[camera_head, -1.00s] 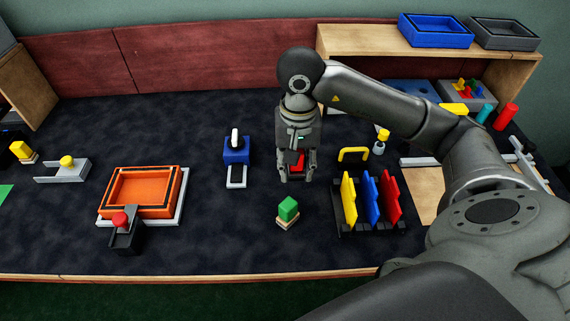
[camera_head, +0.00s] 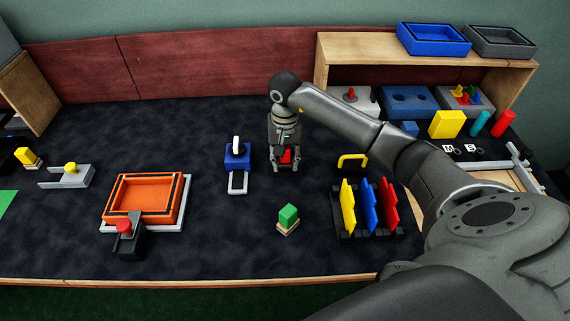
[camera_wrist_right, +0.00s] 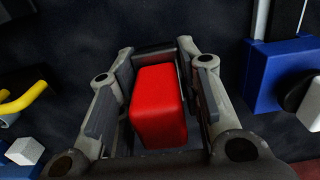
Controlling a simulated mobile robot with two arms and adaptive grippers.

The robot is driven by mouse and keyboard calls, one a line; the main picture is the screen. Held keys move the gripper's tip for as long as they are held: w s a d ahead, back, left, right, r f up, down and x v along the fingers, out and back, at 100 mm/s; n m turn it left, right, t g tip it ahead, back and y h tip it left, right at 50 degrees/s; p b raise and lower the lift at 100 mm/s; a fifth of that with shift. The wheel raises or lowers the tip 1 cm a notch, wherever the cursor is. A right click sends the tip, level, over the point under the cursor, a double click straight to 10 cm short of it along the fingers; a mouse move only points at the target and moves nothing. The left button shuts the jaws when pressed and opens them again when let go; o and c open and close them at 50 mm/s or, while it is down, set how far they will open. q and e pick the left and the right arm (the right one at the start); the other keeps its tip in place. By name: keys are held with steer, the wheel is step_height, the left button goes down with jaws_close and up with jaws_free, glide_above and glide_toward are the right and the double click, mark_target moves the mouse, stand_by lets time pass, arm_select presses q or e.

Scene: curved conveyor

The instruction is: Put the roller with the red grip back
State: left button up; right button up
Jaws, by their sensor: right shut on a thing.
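The red grip (camera_head: 286,157) is a red block between the fingers of my right gripper (camera_head: 285,166), near the middle of the table. The right wrist view shows the red grip (camera_wrist_right: 158,105) large, with a finger on each side (camera_wrist_right: 158,100). My right gripper is shut on it. The roller part under the grip is hidden, and I cannot tell whether it touches the table. My left gripper is not in view.
A blue device with a white knob (camera_head: 237,157) stands just left of my gripper. A green block (camera_head: 288,216) is in front. A rack with yellow, blue and red plates (camera_head: 368,232) is right. An orange tray (camera_head: 146,200) is left. A wooden shelf (camera_head: 420,50) stands behind.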

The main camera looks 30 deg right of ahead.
mark_target(285, 173)
step_height(285, 173, down, 2)
steer(key=shift+f+p, duration=0.2)
steer(key=shift+p, duration=0.15)
steer(key=shift+f, duration=0.4)
steer(key=shift+f, duration=0.1)
steer(key=o, duration=0.5)
steer(key=shift+f, duration=0.1)
steer(key=o, duration=0.5)
steer(key=shift+c, duration=0.2)
